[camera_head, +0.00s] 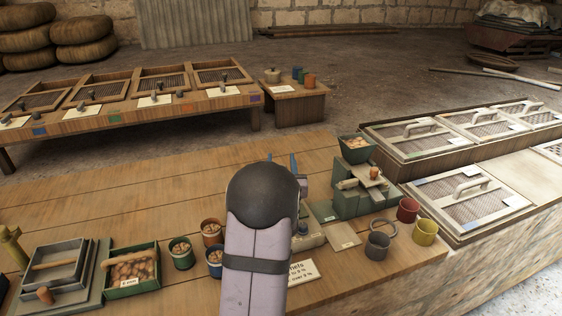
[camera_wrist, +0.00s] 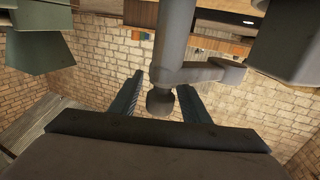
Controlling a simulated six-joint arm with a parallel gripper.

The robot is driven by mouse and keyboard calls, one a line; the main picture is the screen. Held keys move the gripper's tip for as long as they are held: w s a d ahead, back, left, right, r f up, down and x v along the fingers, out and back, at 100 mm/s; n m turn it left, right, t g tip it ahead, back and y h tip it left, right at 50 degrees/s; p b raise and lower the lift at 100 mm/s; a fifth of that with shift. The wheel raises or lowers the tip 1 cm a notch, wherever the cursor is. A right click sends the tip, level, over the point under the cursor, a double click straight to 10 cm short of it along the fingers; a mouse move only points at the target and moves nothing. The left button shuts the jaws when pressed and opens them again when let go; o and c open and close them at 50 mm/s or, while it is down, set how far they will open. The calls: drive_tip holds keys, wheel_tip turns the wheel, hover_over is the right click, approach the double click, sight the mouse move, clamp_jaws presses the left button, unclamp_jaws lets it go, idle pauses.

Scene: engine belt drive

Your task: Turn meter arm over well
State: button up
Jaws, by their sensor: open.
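In the wrist view a grey post (camera_wrist: 175,35) carries a short sideways arm (camera_wrist: 212,72), apparently the meter arm. A dark rounded knob (camera_wrist: 160,102) hangs below the post. My gripper (camera_wrist: 158,104) is open, with one blue finger on each side of the knob. A gap shows on the left; I cannot tell whether the right finger touches the small hooked part beside it. In the head view my gripper (camera_head: 282,163) is mostly behind my arm. Part of the meter's grey base (camera_head: 312,238) shows beside my arm. The well cannot be made out.
A green machine with a hopper (camera_head: 355,149) stands close on the right. A red cup (camera_head: 408,209), a yellow cup (camera_head: 425,232) and a grey cup (camera_head: 378,246) are nearby. Nut-filled pots (camera_head: 181,252) and a green tray (camera_head: 131,269) lie left. A label card (camera_head: 303,283) is in front.

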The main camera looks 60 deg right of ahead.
clamp_jaws()
drive_tip(key=shift+n+t, duration=0.3)
drive_tip(key=shift+t, duration=0.1)
drive_tip(key=shift+w+a+n+t+y, duration=0.1)
drive_tip(key=shift+w+n+t+y, duration=0.1)
drive_tip(key=shift+n+t+y, duration=0.25)
drive_tip(key=shift+t, duration=0.25)
unclamp_jaws()
drive_tip(key=shift+a, duration=0.15)
